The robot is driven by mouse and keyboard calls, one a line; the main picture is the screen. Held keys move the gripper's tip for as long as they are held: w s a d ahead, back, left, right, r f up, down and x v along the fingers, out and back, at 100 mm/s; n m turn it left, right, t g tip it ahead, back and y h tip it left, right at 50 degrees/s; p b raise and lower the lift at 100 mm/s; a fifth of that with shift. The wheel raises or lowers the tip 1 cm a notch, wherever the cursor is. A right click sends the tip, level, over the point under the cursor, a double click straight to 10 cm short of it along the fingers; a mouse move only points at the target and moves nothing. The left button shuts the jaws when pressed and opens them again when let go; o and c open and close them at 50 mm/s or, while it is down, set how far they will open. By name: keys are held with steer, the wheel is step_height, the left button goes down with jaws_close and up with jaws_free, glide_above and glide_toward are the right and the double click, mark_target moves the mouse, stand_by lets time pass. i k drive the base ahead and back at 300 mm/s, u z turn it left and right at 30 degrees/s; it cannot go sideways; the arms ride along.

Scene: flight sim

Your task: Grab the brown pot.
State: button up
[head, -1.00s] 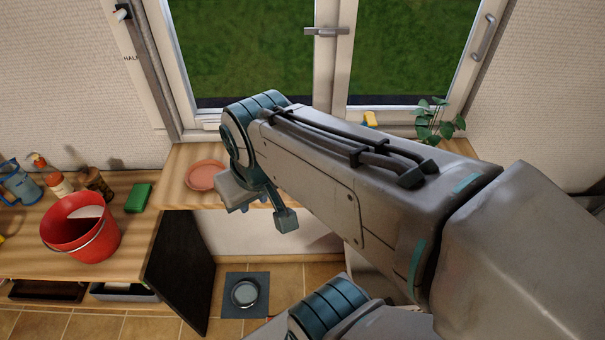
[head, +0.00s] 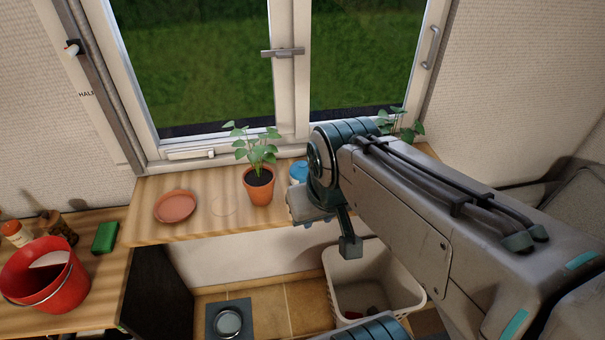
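A brown terracotta pot (head: 258,191) with dark soil and a green leafy plant stands upright on the wooden sill shelf below the window, left of my arm. Nothing touches it. My arm reaches across the right of the view. Its wrist end hangs just right of the pot, in front of a blue and white container.
An orange-brown saucer (head: 176,206) lies on the sill shelf (head: 225,232). A red bucket (head: 47,276) and green sponge (head: 105,238) are on the lower counter at left. A white basket (head: 345,262) stands on the floor. The space in front of the pot is clear.

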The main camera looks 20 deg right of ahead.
mark_target(259, 180)
steer(key=z, duration=1.3)
steer(key=k, duration=0.85)
steer(key=u, duration=1.05)
steer(key=i, duration=1)
